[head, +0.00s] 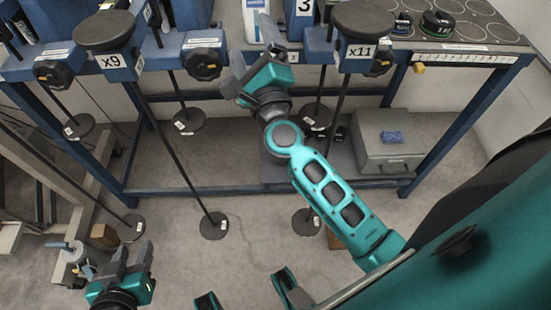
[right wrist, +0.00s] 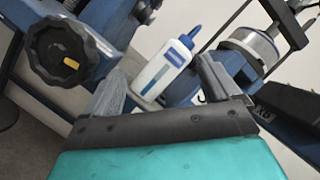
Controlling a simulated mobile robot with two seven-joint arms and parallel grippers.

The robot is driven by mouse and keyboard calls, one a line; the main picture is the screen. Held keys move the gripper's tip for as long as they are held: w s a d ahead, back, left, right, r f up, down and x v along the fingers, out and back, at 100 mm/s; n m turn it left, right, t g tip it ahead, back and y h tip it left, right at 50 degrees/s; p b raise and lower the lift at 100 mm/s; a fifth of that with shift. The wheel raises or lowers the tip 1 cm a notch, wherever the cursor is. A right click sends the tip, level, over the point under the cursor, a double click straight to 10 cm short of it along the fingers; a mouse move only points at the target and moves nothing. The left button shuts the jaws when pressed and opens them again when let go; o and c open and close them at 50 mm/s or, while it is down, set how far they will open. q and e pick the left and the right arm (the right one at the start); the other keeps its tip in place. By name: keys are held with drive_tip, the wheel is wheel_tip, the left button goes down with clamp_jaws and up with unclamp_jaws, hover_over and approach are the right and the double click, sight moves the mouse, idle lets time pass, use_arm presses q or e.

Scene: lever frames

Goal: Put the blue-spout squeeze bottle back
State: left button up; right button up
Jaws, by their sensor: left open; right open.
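The blue-spout squeeze bottle (right wrist: 163,72) is white with a blue label and blue spout. In the right wrist view it shows between the two finger tips, tilted in the picture. In the head view its white body (head: 253,18) stands at the top edge among the blue bench parts, its top cut off. My right gripper (head: 251,45) is open at the bench front, fingers pointing toward the bottle; it also shows in the right wrist view (right wrist: 163,85). I cannot tell whether the fingers touch it. My left gripper (head: 132,254) is open and empty, low over the floor.
A blue bench (head: 475,62) carries blue blocks labelled x9 and x11, with black knobs (head: 205,65) and round dark pads. Rods with round weights hang below. A grey box (head: 388,150) with a blue item sits under the bench. The floor in front is mostly clear.

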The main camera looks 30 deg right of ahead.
drive_tip(key=s+a+f+n+g+y, duration=0.25)
drive_tip(key=s+f+n+y, duration=0.2)
drive_tip(key=n, duration=0.55)
drive_tip(key=s+a+f+n+g+y, duration=0.1)
drive_tip(key=s+a+f+n+y, duration=0.25)
drive_tip(key=f+n, duration=0.4)
use_arm(q)
drive_tip(key=shift+s, duration=0.1)
use_arm(e)
drive_tip(key=s+d+f+n+g+h, duration=0.1)
drive_tip(key=s+d+f+n+g, duration=0.1)
drive_tip(key=s+f+n+g, duration=0.4)
wheel_tip(320, 180, down, 5)
drive_tip(key=s+n, duration=0.2)
drive_tip(key=n, duration=0.4)
drive_tip(key=shift+s+n, duration=0.35)
drive_tip(key=shift+g, duration=0.25)
